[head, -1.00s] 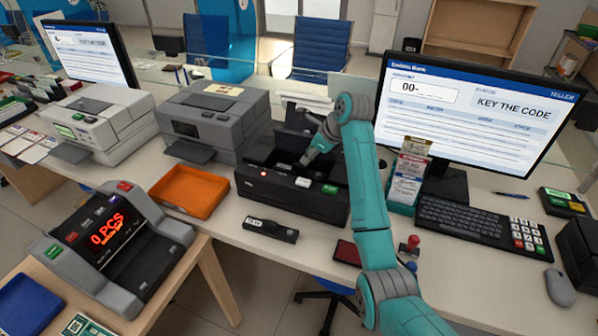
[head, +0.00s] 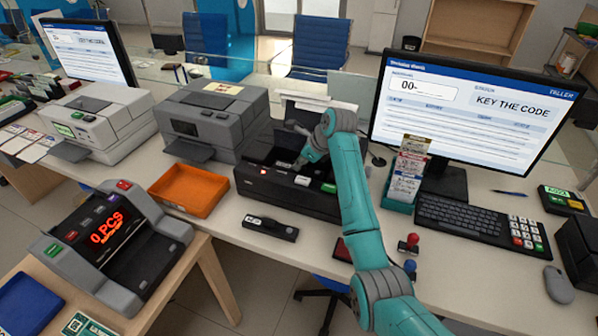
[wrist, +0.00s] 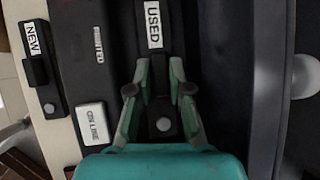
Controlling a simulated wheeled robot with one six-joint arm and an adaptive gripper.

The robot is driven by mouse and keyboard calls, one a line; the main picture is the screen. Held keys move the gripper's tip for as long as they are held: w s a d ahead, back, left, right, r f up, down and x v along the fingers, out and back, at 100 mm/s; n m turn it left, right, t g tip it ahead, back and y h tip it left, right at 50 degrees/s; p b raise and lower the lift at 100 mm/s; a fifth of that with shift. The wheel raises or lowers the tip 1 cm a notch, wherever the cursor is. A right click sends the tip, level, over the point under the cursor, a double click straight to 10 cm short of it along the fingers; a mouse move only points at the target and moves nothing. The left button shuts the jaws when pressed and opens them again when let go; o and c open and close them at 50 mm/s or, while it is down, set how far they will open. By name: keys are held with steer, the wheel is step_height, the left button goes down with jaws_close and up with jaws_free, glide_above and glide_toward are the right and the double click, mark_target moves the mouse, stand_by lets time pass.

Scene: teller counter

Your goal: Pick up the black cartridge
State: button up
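Two black cartridges show. One, labelled NEW, lies on the counter in front of the black printer; this new cartridge (head: 270,228) is also at the left edge of the wrist view (wrist: 37,72). The other, the used cartridge (wrist: 163,108), is labelled USED and lies in the open bay of the black printer (head: 285,200). My gripper (wrist: 160,68) is down in that bay, with its fingers on either side of the used cartridge's raised block. I cannot tell whether the fingers touch it.
An orange tray (head: 188,190) stands left of the black printer, with a grey printer (head: 215,120) behind. A card holder (head: 405,175), red and blue stamps and a monitor (head: 470,120) stand to the right. Some counter is bare around the new cartridge.

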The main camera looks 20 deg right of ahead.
jaws_close()
steer(key=shift+r, duration=0.1)
step_height(320, 180, up, 18)
stand_by(0.7)
steer(key=shift+s, duration=0.15)
